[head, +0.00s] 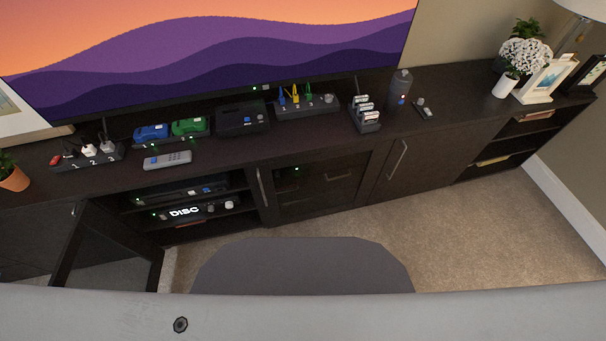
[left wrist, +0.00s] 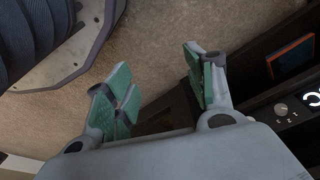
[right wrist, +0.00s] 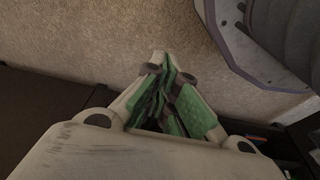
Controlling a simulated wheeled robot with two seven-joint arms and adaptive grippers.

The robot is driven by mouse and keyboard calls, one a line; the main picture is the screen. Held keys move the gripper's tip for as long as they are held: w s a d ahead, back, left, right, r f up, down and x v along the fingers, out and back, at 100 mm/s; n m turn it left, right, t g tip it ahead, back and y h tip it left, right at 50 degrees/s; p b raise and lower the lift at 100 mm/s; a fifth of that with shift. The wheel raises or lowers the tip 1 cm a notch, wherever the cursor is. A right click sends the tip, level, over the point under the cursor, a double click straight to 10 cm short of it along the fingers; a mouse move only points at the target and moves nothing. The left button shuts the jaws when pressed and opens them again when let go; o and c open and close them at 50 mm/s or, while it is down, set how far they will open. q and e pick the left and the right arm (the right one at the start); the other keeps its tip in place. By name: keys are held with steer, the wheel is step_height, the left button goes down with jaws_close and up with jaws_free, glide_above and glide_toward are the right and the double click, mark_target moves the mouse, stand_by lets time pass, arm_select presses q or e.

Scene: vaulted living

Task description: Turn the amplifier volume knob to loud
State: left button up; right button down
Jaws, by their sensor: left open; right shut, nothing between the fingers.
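A black device with a lit "DISC" display (head: 184,212) sits on the lower shelf of the open cabinet in the head view. It has a light round knob (head: 229,204) near its right end and a smaller one beside it. In the left wrist view a silver knob (left wrist: 281,109) with small marks below it shows at the right edge, beside part of a lit display. My left gripper (left wrist: 160,85) is open and empty, apart from the knob, over carpet. My right gripper (right wrist: 165,75) is shut and empty over carpet. Neither gripper shows in the head view.
Another dark device (head: 180,190) is on the shelf above. A cabinet door (head: 110,258) stands open at the left. The console top (head: 330,135) holds a remote (head: 167,160), chargers, toy-like cars and a speaker-like cylinder (head: 399,88).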

arm_select(q)
steer(key=w+r+t+b, duration=0.1)
steer(key=w+r+b, duration=0.2)
steer(key=r+b, duration=0.7)
steer(key=b, duration=1.4)
steer(key=shift+w, duration=0.25)
arm_select(e)
steer(key=w+r+t, duration=0.1)
steer(key=w+r, duration=0.2)
steer(key=r, duration=0.7)
steer(key=shift+w, duration=0.3)
